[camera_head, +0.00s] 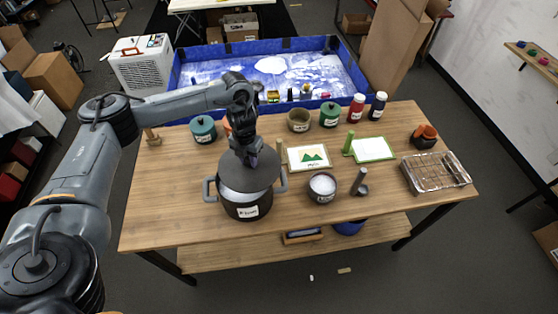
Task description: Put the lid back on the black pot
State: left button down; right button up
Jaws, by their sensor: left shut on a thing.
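The black pot (245,208) stands on the left half of the wooden table, with a side handle on each side and a white label on its front. The dark grey lid (262,178) is over the pot's mouth, tilted, with a light inner strip of the pot showing below its front left edge. My left gripper (250,158) is above the lid and shut on its knob, which the fingers mostly hide. I cannot tell whether the lid's back edge touches the rim. My right gripper is not in view.
A bowl of white stuff (322,187) stands right of the pot, beside a dark upright holder (359,183). Picture frames (370,149), jars and bottles (356,108) line the back. A wire rack (437,173) is at the right. The table's front left (155,225) is clear.

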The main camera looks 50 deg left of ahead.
aim_at(241, 166)
pick_arm(q)
jog(key=shift+s+a+f, duration=0.15)
jog(key=shift+s+a, duration=0.75)
jog(key=shift+s, duration=0.1)
jog(key=shift+s+a+f, duration=0.1)
jog(key=shift+s+f, duration=0.05)
jog(key=shift+f, duration=0.05)
notch_tip(241, 166, down, 4)
jog(key=b, duration=0.3)
jog(key=shift+b, duration=0.3)
jog(key=shift+f+b, duration=0.6)
jog(key=shift+f, duration=0.5)
jog(key=shift+r, duration=0.1)
jog(key=shift+p, duration=0.35)
jog(key=shift+f, duration=0.2)
dwell(0.9)
dwell(0.3)
